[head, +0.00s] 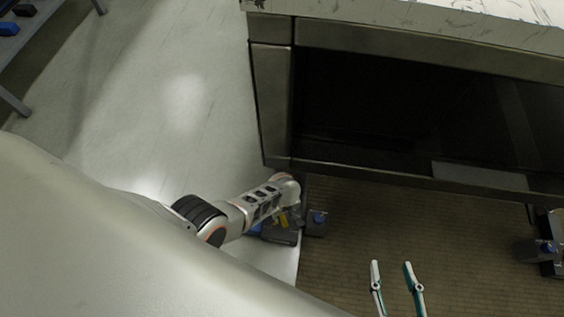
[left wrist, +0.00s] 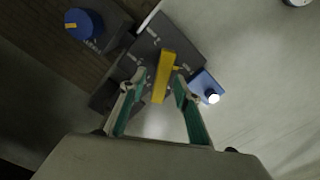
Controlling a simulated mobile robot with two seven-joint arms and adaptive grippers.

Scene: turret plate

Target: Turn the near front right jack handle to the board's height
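In the left wrist view a yellow handle (left wrist: 163,76) stands on a dark grey jack housing (left wrist: 140,58). My left gripper (left wrist: 157,82) is open, with its two teal-and-grey fingers on either side of the handle; a gap shows on the left, and I cannot tell whether the right finger touches. In the head view the yellow handle (head: 283,220) shows only in part beside my left gripper, whose fingertips are hidden there. The jack housing (head: 280,236) is at the corner of a brown ribbed surface (head: 430,225), possibly the board. My right gripper (head: 392,268) is open and empty.
A blue knob (head: 318,217) is right of the handle; it shows a yellow mark in the left wrist view (left wrist: 83,24). A blue block (left wrist: 208,86) sits beside the housing. Another blue-knobbed unit (head: 545,248) is far right. A dark-framed cabinet (head: 272,100) stands behind. Pale floor is clear left.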

